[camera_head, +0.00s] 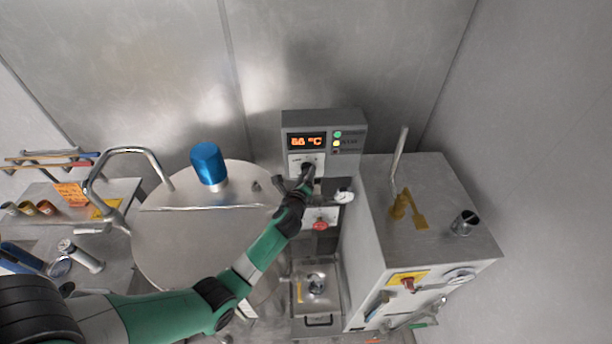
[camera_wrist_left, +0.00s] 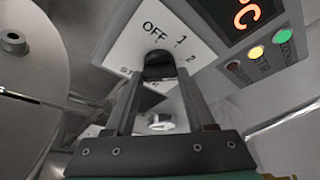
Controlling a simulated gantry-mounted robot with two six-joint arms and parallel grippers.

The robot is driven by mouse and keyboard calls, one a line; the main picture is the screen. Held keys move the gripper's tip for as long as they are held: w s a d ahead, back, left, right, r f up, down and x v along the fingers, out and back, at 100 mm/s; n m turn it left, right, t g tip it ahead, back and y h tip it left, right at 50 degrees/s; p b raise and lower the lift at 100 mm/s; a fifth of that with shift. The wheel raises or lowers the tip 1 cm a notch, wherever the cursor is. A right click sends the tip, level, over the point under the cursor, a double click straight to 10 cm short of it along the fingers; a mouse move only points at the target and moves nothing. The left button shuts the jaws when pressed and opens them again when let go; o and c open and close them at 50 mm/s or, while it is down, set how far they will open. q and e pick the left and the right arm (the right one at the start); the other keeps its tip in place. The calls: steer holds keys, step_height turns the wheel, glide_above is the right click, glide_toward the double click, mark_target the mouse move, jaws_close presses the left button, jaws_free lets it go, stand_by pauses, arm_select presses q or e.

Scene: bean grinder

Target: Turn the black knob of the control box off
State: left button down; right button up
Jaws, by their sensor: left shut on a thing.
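The grey control box (camera_head: 350,118) is on the back wall in the head view, with an orange display reading about 68 °C. Its black knob (camera_wrist_left: 158,64) sits on a white plate (camera_wrist_left: 132,48) marked OFF, 1 and 2; another label at lower left is partly covered. My left gripper (camera_wrist_left: 160,78) is shut on the black knob, one finger on each side. In the head view the left gripper (camera_head: 308,174) reaches the plate and hides most of the knob. I cannot tell which mark the knob points to. My right gripper is not in view.
Green, yellow and dark red lamps are beside the display. Below the box are a white knob (camera_head: 344,196) and a red button (camera_head: 320,225). A round steel vessel (camera_head: 180,245) with a blue cap (camera_head: 208,163) stands left; a steel cabinet (camera_head: 440,240) stands right.

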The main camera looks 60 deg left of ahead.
arm_select(q)
steer(key=shift+f+n+t+y+b, duration=0.2)
steer(key=shift+n+t+y+b, duration=0.55)
steer(key=shift+n+b, duration=3.3)
steer(key=shift+f+n+t+y+b, duration=0.15)
steer(key=shift+n+t+y+b, duration=1.05)
steer(key=shift+b, duration=5.15)
steer(key=shift+f+n+g+y+b, duration=0.15)
steer(key=shift+n+y+b, duration=0.4)
steer(key=shift+n+b, duration=3.75)
steer(key=shift+m+b, duration=0.9)
steer(key=shift+m, duration=0.05)
steer(key=shift+c, duration=1.2)
jaws_free()
